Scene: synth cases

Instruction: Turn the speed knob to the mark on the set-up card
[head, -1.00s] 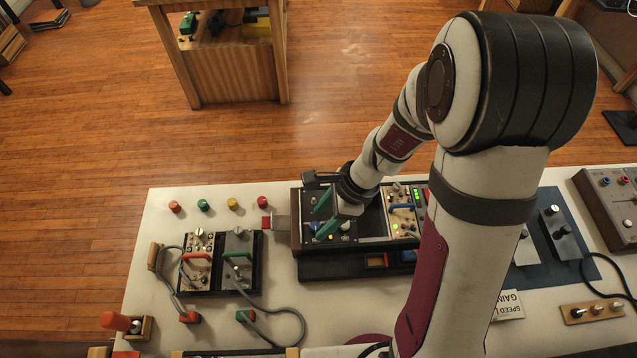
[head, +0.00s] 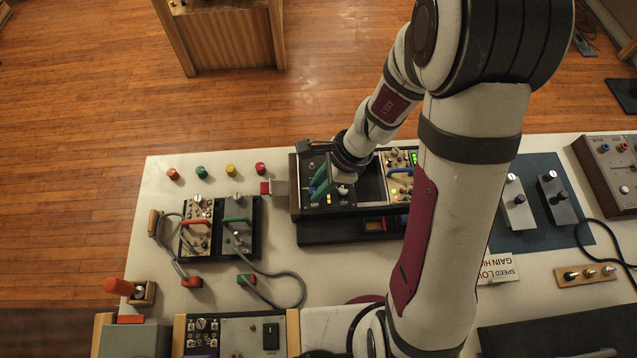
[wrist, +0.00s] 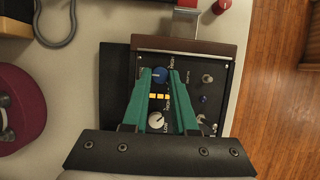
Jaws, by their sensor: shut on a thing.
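The black control panel (head: 313,160) sits in a case near the table's far edge. In the wrist view it carries a blue knob (wrist: 160,75), a white knob (wrist: 155,121) and small lettering I cannot read surely. My gripper (wrist: 160,74) has green fingers, shut on the blue knob, one on each side. In the head view my gripper (head: 317,187) is down at the panel and mostly hides the blue knob. The set-up card (head: 497,269) lies on the table to the right, partly behind my arm; "SPEED LO" and "GAIN HI" show.
A metal latch (head: 280,188) juts from the case's left side. Left are a two-module rack (head: 258,230), cables and several coloured caps.

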